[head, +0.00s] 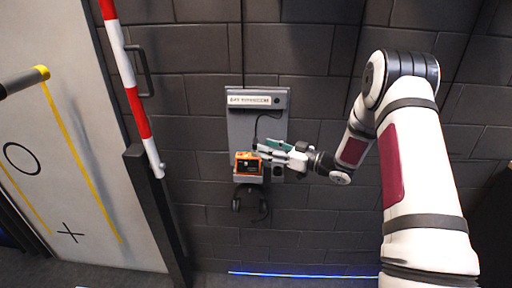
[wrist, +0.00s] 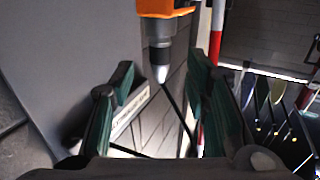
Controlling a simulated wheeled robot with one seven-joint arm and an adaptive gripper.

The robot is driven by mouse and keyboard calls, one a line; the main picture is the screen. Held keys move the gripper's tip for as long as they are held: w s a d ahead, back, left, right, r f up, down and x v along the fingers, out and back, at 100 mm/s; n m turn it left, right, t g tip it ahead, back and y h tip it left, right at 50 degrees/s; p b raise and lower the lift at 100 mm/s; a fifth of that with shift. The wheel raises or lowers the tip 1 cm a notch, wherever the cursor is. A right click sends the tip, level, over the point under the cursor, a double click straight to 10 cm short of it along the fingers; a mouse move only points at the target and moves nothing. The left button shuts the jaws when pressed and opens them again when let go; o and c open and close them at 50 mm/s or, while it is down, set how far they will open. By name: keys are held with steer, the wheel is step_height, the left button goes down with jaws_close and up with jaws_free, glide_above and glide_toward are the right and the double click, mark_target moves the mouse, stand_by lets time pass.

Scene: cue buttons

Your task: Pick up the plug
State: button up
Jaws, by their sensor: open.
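The plug (wrist: 160,55) is a dark cylinder with a pale tip and a thin black cable. In the wrist view it joins the orange box (wrist: 165,8) at the top. In the head view the plug (head: 254,144) is small and stands at the top of the orange box (head: 248,163), with its cable looping up the wall panel. My gripper (head: 263,148) reaches in from the right beside the plug. In the wrist view my gripper (wrist: 161,66) is open, its green-padded fingers on either side of the plug, with gaps showing. Contact is not visible.
The grey wall panel (head: 240,125) carries a label strip (head: 252,99). Dark headphones (head: 250,203) hang below the box. A red-and-white pole (head: 132,90) and a pale door panel (head: 65,150) stand to the left. A blue light strip (head: 300,275) runs along the floor.

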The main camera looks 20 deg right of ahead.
mark_target(256, 142)
steer(key=shift+p+x, duration=0.4)
steer(key=shift+x, duration=2.15)
steer(key=shift+r, duration=0.15)
jaws_close()
